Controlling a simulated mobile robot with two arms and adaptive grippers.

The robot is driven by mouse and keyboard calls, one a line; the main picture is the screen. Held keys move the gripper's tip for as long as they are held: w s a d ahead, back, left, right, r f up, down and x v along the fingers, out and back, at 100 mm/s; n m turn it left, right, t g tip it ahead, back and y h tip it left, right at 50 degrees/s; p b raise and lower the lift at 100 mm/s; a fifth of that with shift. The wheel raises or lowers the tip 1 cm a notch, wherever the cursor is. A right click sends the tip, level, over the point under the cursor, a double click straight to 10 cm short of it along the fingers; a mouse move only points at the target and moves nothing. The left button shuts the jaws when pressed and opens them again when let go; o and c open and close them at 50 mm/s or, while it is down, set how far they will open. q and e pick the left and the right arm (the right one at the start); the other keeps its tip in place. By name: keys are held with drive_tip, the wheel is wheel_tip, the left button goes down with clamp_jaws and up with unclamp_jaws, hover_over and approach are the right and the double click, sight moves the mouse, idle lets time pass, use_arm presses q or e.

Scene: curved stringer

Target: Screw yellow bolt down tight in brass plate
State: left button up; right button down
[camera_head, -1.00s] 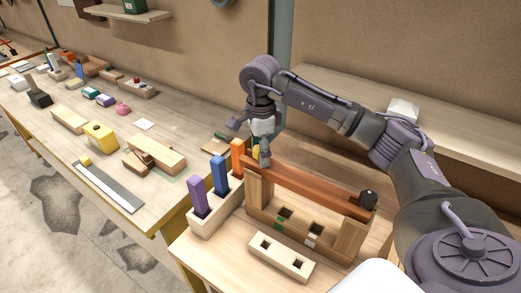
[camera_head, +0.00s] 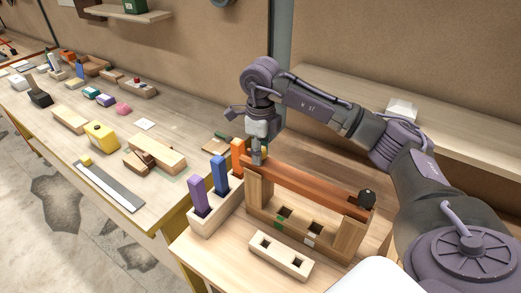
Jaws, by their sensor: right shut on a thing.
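My right gripper (camera_head: 257,157) points down at the left end of the reddish beam (camera_head: 310,184) on the wooden frame. Its fingers are shut, and a small bit of yellow, taken as the yellow bolt (camera_head: 264,151), shows right beside the fingertips. Most of the bolt is hidden by the fingers, so its depth and tilt cannot be told. The brass plate cannot be made out; the gripper and beam cover that spot. My left gripper is not in view.
A pale block with purple (camera_head: 198,196), blue (camera_head: 220,176) and orange (camera_head: 238,155) pegs stands close left of the frame. A two-hole block (camera_head: 281,256) lies in front. The left bench holds several loose parts.

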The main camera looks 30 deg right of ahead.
drive_tip(key=shift+s+f, duration=0.15)
drive_tip(key=shift+f, duration=0.15)
